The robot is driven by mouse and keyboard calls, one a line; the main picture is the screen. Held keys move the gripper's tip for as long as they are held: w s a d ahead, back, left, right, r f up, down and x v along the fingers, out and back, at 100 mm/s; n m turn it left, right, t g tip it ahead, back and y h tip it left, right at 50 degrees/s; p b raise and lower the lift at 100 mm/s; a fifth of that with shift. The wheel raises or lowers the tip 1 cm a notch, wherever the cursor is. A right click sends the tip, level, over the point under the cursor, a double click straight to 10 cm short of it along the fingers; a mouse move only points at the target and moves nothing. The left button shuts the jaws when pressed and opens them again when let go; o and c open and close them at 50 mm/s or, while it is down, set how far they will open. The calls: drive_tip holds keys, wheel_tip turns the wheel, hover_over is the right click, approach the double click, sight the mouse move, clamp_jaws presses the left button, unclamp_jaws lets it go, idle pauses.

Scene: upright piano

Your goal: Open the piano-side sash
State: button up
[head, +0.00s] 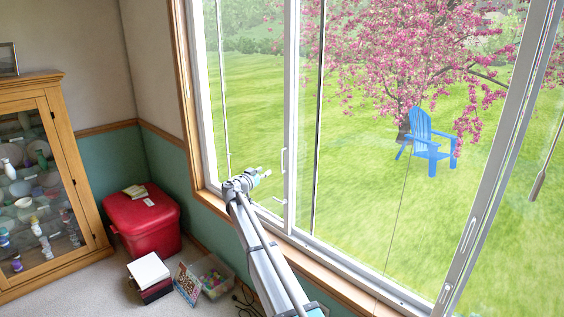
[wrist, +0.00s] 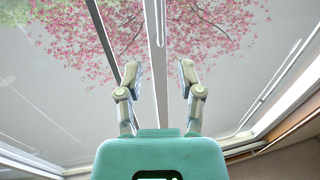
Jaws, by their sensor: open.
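A wide sliding window fills the middle and right of the head view. A white upright stile (head: 292,110) with a slim pull handle (head: 284,160) stands left of centre. A second sash stile (head: 490,190) with a long pull handle (head: 468,235) stands at the right. No piano is in view, so I cannot tell which is the piano-side sash. My gripper (head: 263,174) is close to the left stile, just left of its handle. In the wrist view my gripper (wrist: 160,74) is open and empty, with a pale upright bar (wrist: 155,30) showing between and beyond the fingers. Contact cannot be told.
A wooden sill (head: 330,267) runs below the window. A red chest (head: 143,215), a white-topped box (head: 149,272) and a clear bin (head: 213,278) stand on the floor at left. A glass-fronted cabinet (head: 88,190) is at the far left. A blue chair (head: 430,150) is outside.

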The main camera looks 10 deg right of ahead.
drive_tip(key=x, duration=1.4)
drive_tip(key=shift+s, duration=0.1)
clamp_jaws()
idle(0.4)
